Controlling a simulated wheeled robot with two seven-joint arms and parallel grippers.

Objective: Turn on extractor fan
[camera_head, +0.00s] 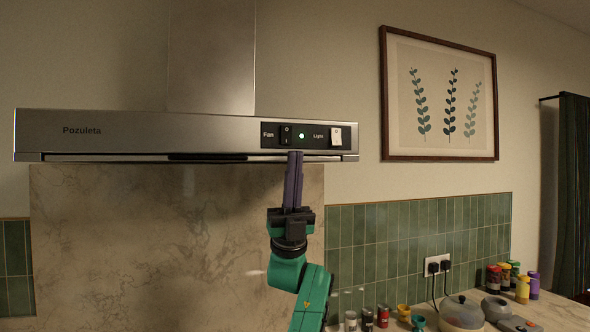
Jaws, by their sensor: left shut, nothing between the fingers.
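The steel extractor hood (200,132), marked Pozuleta, hangs on the wall at upper left. At the right of its front is a dark panel with a black rocker switch (287,134) labelled Fan, a small lit dot (302,136) and a white rocker switch (336,137) labelled Light. My left gripper (295,154) points up from below, shut and empty. Its fingertips are just under the fan switch at the panel's lower edge; I cannot tell if they touch it. My right gripper is not in view.
A marble splashback (150,230) and green tiles (400,245) cover the wall below. The counter at lower right holds a pot (461,312), several jars and a socket with plugs (437,267) above. A framed picture (438,95) hangs at right.

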